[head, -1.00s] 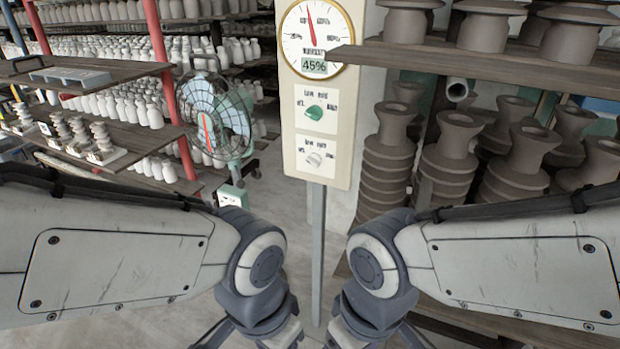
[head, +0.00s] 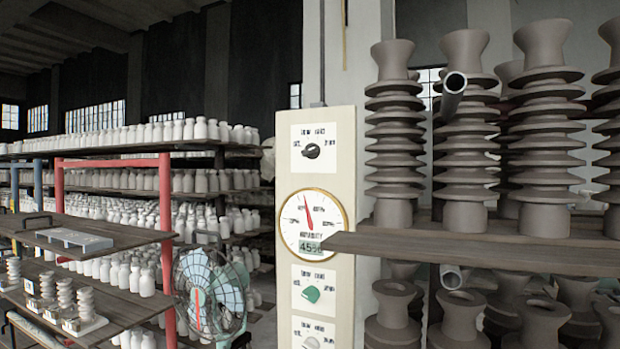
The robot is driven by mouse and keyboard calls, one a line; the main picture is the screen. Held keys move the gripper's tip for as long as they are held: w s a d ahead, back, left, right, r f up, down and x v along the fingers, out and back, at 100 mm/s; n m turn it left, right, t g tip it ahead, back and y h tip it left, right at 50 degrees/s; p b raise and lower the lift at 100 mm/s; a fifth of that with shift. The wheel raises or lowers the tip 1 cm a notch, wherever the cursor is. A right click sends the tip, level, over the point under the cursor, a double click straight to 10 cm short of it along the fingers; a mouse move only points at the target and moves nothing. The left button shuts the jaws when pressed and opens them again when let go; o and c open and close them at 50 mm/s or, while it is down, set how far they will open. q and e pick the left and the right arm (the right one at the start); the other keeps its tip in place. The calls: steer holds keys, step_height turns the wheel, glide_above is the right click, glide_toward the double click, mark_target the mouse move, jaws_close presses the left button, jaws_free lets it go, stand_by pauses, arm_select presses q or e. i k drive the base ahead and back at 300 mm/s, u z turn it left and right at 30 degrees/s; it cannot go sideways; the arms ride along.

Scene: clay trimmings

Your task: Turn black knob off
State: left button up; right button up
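The black knob (head: 311,151) sits on a white label plate near the top of a tall cream control panel (head: 343,140) in the head view. Small lettering surrounds it, too blurred to read surely, and its exact setting is hard to tell. Below it are a round humidity gauge (head: 312,222) reading 45%, a green knob (head: 312,294) and a white knob (head: 312,343) at the bottom edge. Neither of my grippers is in view, and nothing covers the black knob.
A wooden shelf (head: 480,248) with stacked grey ribbed clay pieces (head: 464,150) juts out at the right, its left end close to the panel's gauge. A fan (head: 208,292) stands left of the panel. Shelves of white bottles (head: 150,182) fill the left.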

mark_target(312, 150)
steer(key=k, duration=0.5)
steer(key=z, duration=1.3)
steer(key=i, duration=1)
steer(key=u, duration=2.25)
